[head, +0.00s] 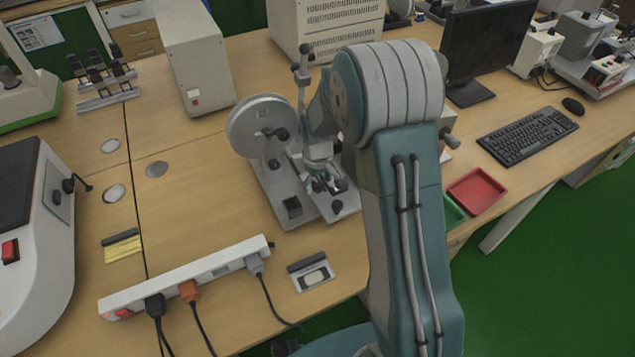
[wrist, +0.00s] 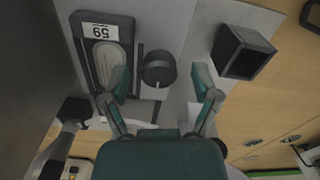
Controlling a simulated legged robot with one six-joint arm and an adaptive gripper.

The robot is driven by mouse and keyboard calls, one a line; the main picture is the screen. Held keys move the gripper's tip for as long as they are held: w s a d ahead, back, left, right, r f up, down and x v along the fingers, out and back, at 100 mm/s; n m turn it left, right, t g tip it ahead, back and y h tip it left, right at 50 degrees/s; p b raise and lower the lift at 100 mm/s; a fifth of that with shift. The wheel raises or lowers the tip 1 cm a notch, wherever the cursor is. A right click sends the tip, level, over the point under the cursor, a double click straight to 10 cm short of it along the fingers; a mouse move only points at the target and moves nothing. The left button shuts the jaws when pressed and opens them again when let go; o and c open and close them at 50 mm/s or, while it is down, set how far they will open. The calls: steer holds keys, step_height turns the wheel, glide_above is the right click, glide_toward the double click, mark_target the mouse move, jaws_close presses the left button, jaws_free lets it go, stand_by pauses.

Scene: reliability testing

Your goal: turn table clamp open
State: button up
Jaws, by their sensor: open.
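A grey bench machine (head: 262,190) with a large round wheel (head: 247,128) stands on the wooden table in the head view. In the wrist view, a dark round knob (wrist: 159,66) on the machine's light plate looks like the table clamp, though no label confirms it. My gripper (head: 325,184) is low over the machine's base in the head view. In the wrist view my gripper (wrist: 160,84) is open, with one finger on each side of the knob. Clear gaps show between the knob and both fingers. How far the fingers reach down is unclear.
A dark square box (wrist: 242,53) stands right of the right finger, and a dark-framed "59" panel (wrist: 102,62) lies close to the left finger. A power strip (head: 190,277) with cables lies in front of the machine. Table left of the machine is mostly clear.

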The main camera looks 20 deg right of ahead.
mark_target(318, 184)
step_height(318, 184, up, 12)
stand_by(0.5)
stand_by(0.3)
steer(key=s+r+m+t, duration=0.2)
steer(key=s+r+t, duration=0.1)
steer(key=s+r, duration=0.85)
steer(key=s+r+m+t, duration=0.2)
steer(key=s+r, duration=0.1)
steer(key=s, duration=1)
steer(key=shift+s+m+t, duration=0.3)
steer(key=shift+s, duration=0.1)
